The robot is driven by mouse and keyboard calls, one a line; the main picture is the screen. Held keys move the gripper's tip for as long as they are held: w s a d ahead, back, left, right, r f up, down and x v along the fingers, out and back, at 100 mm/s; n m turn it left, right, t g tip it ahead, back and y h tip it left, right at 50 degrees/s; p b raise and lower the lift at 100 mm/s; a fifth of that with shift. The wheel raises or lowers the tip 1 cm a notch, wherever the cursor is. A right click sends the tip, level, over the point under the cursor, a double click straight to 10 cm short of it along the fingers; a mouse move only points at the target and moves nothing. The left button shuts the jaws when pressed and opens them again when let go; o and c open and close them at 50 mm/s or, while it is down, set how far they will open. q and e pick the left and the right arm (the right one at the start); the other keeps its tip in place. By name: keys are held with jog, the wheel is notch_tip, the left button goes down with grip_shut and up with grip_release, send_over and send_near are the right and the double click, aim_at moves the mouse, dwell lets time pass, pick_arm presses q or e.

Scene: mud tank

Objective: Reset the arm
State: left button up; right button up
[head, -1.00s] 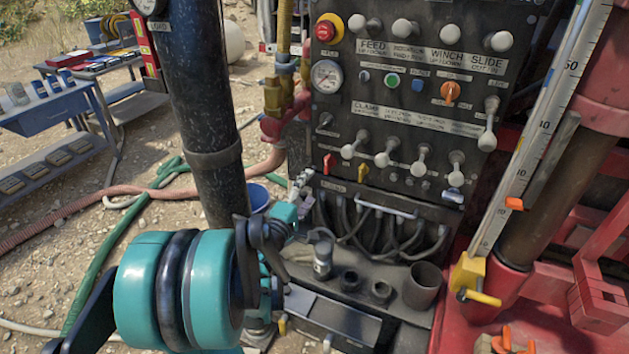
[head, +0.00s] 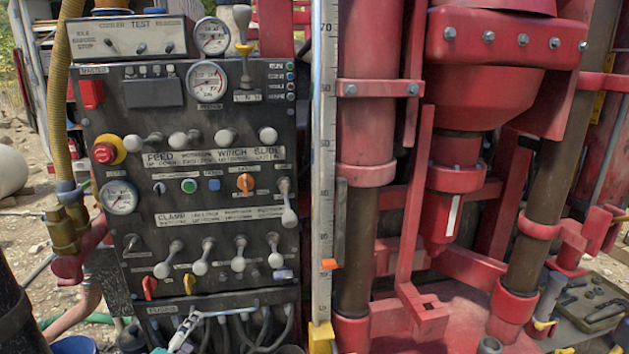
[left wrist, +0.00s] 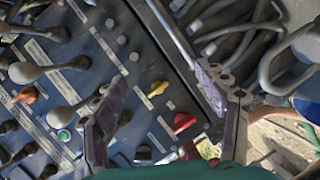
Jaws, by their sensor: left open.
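My left gripper (head: 186,326) shows small at the bottom left of the head view, in front of the lower edge of the black control panel (head: 215,105). In the left wrist view its two fingers stand wide apart (left wrist: 163,80), with nothing between them held. Beyond the gap are the panel's yellow lever (left wrist: 157,88) and red lever (left wrist: 183,122). In the head view these levers are just above the gripper, the red one (head: 149,287) to the left of the yellow one (head: 189,283). Most of my left arm is out of the head view. My right gripper is in neither view.
Grey-knobbed levers (head: 202,258) stick out from the panel.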

pick_arm(q)
jog(key=s+d+f+m+g+h, duration=0.1)
jog(key=s+d+f+m+g, duration=0.15)
jog(key=d, duration=0.25)
jog(key=s+d+f+m+g+h, duration=0.1)
jog(key=s+d+m, duration=0.25)
jog(key=d, duration=0.25)
jog(key=s+d+f+m+g+y, duration=0.2)
jog(key=s+f+m+g, duration=0.1)
jog(key=s+m, duration=0.4)
jog(key=s+g, duration=0.1)
jog(key=s, duration=0.2)
jog(key=shift+y, duration=0.4)
jog(key=shift+s, duration=0.1)
